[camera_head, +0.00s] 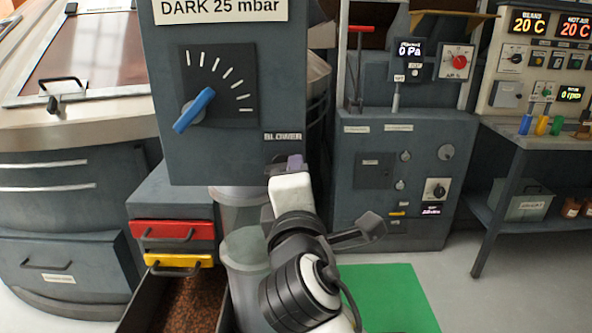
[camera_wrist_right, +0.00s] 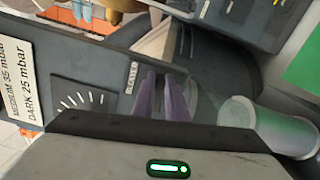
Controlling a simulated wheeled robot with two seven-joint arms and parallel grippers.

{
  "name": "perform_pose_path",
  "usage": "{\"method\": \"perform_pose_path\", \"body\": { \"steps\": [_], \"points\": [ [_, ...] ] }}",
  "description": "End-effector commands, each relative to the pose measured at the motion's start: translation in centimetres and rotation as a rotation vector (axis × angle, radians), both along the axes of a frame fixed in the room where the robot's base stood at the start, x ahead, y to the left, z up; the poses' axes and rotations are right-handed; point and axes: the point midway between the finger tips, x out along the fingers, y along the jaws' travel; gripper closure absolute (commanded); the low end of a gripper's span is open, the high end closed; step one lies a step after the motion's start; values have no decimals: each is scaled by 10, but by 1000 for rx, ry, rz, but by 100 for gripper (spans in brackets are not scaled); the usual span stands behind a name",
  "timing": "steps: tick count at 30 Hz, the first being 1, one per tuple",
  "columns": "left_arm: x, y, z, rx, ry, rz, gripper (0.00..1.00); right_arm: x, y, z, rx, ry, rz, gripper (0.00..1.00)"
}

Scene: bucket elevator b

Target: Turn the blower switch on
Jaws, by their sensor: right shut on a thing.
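The blower box (camera_head: 230,160) is a dark grey panel at the upper middle of the head view, with a small BLOWER label (camera_head: 283,136) at its lower right. The label also shows in the wrist view (camera_wrist_right: 132,77). My right gripper (camera_head: 295,162) is at the panel's lower right corner, just below this label. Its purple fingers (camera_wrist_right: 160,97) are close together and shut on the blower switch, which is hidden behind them. A dial with a blue pointer knob (camera_head: 194,110) is to the left, apart from the gripper. My left gripper is in neither view.
Clear cylinders (camera_head: 245,250) stand under the box, close to my right arm. Red (camera_head: 172,230) and yellow (camera_head: 178,260) drawer handles are at lower left, above an open bin of brown grains (camera_head: 185,303). A grey cabinet (camera_head: 390,180) stands behind right.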

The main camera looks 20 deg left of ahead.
Motion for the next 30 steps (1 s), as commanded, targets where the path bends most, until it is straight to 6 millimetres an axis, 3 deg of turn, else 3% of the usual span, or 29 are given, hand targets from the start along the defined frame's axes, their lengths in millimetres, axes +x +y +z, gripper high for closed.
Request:
{"method": "perform_pose_path", "body": {
  "steps": [10, 28, 29, 30],
  "points": [
    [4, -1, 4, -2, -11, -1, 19, 0, 1, -5, 151, 47, 1, 100],
    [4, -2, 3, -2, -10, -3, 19, 0, 0, -6, 183, 57, 1, 100],
    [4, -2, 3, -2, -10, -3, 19, 0, 0, -6, 183, 57, 1, 82],
    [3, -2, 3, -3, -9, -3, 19, 0, 0, -6, 183, 57, 1, 76]
  ]
}}
